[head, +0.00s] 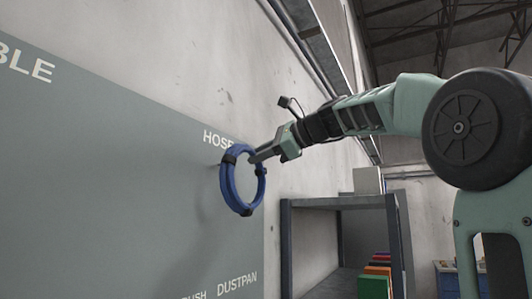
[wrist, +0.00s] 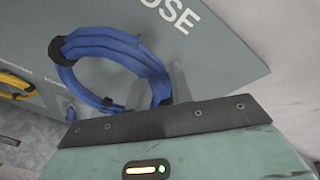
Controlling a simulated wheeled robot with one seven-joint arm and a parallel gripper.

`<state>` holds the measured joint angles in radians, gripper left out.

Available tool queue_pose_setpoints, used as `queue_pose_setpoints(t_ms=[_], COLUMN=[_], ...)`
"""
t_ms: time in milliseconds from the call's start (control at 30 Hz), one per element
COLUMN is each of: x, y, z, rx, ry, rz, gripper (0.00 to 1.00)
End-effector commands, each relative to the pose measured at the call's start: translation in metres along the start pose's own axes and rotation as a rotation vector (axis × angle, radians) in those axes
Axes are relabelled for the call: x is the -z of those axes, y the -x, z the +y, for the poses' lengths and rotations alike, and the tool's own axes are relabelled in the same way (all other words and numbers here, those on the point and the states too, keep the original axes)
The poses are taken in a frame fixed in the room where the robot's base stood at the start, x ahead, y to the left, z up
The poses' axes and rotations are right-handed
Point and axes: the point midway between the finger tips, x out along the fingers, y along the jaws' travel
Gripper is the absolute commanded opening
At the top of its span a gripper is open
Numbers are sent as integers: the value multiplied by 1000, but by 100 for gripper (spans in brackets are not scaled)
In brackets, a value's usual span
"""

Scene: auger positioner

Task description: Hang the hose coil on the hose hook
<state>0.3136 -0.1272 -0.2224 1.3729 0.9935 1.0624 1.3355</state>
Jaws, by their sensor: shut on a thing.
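The blue hose coil (head: 243,181) with black bands hangs upright in front of the grey board, under the HOSE label. It also shows in the wrist view (wrist: 118,42), with the board behind it. My gripper (head: 254,157) is shut on the coil's upper rim, reaching in from the right. In the wrist view its grey fingers (wrist: 178,84) are at the coil's right side. A small thin peg-like shape (head: 214,163), perhaps the hose hook, shows just left of the coil's top. I cannot tell whether the coil is around it or touching it.
The grey board (head: 110,170) carries CABLE, HOSE and DUSTPAN labels. A yellow coil (wrist: 16,86) hangs at the left of the wrist view. A dark metal shelf (head: 340,203) with several coloured items stands at lower right.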

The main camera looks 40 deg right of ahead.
Motion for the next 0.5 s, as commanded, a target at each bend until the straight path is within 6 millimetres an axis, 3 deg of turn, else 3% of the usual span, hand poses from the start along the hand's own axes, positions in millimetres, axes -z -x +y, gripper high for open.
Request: queue_pose_setpoints(t_ms=[500], x=[-5], y=[-27], z=[-5], rx=[1], ry=[0], rz=[-2], gripper=[0])
